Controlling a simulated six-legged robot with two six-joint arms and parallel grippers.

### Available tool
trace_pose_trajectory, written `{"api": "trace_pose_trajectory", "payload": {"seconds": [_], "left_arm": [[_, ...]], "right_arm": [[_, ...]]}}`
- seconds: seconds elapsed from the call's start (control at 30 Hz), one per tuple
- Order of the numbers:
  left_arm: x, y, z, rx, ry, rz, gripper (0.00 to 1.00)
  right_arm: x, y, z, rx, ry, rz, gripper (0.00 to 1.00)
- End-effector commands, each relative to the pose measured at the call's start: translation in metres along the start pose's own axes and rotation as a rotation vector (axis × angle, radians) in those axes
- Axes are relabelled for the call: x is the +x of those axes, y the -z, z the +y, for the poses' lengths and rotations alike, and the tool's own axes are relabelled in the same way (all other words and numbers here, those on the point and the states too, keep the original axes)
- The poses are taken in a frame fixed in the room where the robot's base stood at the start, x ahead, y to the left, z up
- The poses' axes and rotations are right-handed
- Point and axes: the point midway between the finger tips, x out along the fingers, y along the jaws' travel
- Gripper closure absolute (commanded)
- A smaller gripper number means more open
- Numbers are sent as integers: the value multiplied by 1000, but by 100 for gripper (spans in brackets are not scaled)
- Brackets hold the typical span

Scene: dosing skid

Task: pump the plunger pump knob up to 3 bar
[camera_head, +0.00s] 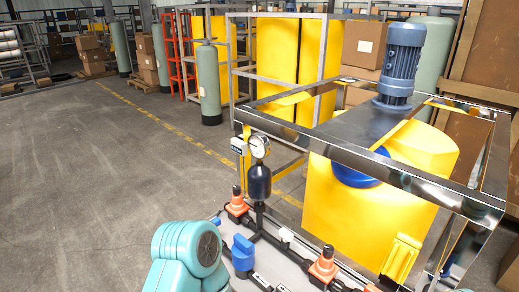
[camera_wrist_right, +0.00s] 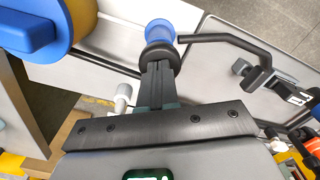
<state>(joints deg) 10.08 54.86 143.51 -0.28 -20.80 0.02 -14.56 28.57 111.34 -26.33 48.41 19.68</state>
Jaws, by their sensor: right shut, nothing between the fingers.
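My right gripper (camera_wrist_right: 158,70) is shut and empty in the right wrist view, its two dark fingers side by side. Just beyond its fingertips is a round black collar (camera_wrist_right: 161,53) with a blue cap (camera_wrist_right: 159,31) above it, which looks like the pump knob. I cannot tell whether the fingertips touch it. In the head view a round pressure gauge (camera_head: 259,146) stands on a black bulb (camera_head: 258,182); its reading is too small to make out. The knob cannot be made out for sure in the head view. My left gripper is not in view.
A black bent bar (camera_wrist_right: 225,40) runs right from the blue cap. The head view shows a blue valve (camera_head: 243,253), orange valves (camera_head: 237,204) on black pipe, a yellow tank (camera_head: 340,215), a blue motor (camera_head: 402,60) and a metal frame (camera_head: 350,158). The floor at left is clear.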

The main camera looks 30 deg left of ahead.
Motion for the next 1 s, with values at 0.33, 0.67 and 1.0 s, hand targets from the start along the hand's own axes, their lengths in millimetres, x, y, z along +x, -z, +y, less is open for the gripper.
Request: {"api": "trace_pose_trajectory", "payload": {"seconds": [0.33,0.67,1.0], "left_arm": [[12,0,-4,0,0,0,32],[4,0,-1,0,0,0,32],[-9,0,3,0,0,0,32]], "right_arm": [[14,0,0,0,0,-2,100],[3,0,0,0,0,-1,100],[-18,0,0,-1,0,-1,100]]}}
